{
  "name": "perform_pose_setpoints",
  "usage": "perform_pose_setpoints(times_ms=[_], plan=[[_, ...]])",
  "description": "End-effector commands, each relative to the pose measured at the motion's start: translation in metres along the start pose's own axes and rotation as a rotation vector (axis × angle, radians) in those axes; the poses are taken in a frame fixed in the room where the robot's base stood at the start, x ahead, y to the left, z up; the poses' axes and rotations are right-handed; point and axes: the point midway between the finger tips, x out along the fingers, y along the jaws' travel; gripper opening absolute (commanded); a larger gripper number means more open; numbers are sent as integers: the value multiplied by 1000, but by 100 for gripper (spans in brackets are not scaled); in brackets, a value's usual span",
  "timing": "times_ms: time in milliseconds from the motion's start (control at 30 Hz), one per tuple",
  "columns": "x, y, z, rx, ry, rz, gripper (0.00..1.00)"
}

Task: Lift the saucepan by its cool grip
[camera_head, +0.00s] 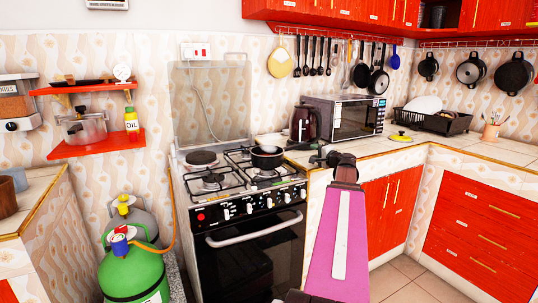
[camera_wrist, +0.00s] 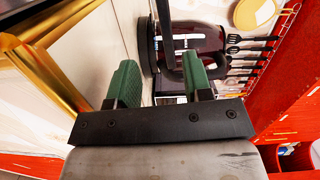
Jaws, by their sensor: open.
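The dark saucepan (camera_head: 267,158) sits on a burner of the stove (camera_head: 250,190). Its handle (camera_head: 302,146) points right over the counter edge. My gripper (camera_head: 321,155) is open at the right end of this handle, beside or just below it. I cannot tell whether they touch. In the wrist view my two green fingers (camera_wrist: 159,82) stand apart with nothing clamped between them. A dark bar (camera_wrist: 165,22) beyond their gap looks like the handle. The saucepan's bowl does not show there.
A dark red kettle (camera_head: 305,123) stands behind the handle; it also shows in the wrist view (camera_wrist: 195,38). A microwave (camera_head: 345,116) and a dish rack (camera_head: 433,121) are on the counter (camera_head: 440,150). Utensils and pans hang on the wall. Green gas bottle (camera_head: 135,272) stands left of the stove.

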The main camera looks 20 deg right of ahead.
Motion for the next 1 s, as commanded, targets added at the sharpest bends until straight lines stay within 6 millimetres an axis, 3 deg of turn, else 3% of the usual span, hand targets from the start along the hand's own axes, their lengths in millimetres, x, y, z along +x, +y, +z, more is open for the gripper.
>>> perform_pose_setpoints(times_ms=[233,500,767,1000], plan=[[8,-2,-3,2,3,-5,46],[47,-2,-3,2,2,-4,46],[64,-4,-1,2,2,-4,46],[97,-8,1,3,2,-5,46]])
